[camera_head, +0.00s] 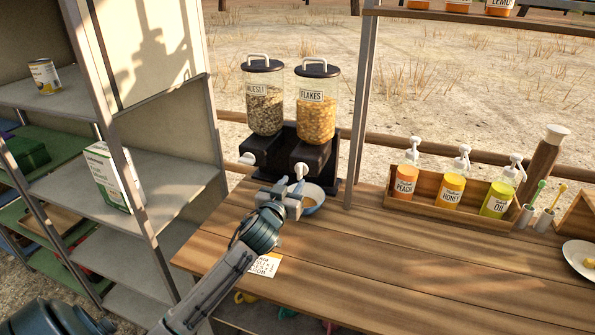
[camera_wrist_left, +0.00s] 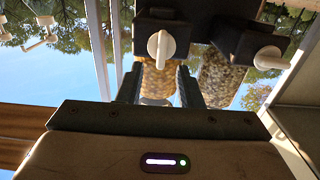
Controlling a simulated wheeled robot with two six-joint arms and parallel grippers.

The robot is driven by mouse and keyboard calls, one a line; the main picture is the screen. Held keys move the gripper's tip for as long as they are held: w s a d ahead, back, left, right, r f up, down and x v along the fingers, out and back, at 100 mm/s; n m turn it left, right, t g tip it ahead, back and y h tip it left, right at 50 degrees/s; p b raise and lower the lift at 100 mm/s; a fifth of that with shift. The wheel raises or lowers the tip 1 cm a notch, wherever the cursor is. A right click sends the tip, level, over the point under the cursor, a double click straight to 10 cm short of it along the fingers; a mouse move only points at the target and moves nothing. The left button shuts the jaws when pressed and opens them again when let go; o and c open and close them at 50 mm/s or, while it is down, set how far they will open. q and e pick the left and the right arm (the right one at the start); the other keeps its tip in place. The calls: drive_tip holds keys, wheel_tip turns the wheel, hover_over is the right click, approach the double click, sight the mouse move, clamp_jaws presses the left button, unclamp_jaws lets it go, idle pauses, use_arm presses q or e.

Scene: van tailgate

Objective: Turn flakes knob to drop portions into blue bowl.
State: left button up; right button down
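The flakes dispenser (camera_head: 316,112) stands on the right of a black double stand, with the white flakes knob (camera_head: 300,170) on its front. The flakes knob also shows in the left wrist view (camera_wrist_left: 160,46), with its lever upright in that picture. The blue bowl (camera_head: 314,203) is under the flakes outlet, partly hidden by my left gripper (camera_head: 295,190). What the bowl holds cannot be seen. In the left wrist view my left gripper (camera_wrist_left: 160,80) is open, its fingers apart, with the knob in line between and just beyond the tips. My right gripper is not in view.
The muesli dispenser (camera_head: 264,105) and its knob (camera_head: 246,159) are close on the left. A printed card (camera_head: 265,264) lies on the wooden counter (camera_head: 400,270). A wooden caddy (camera_head: 430,195) with jars is on the right. Grey shelves (camera_head: 165,180) stand left. The counter's middle is clear.

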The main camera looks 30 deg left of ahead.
sight(299, 172)
use_arm(q)
drive_tip(key=p+x, duration=0.1)
drive_tip(key=x, duration=0.4)
drive_tip(key=shift+a, duration=0.1)
clamp_jaws()
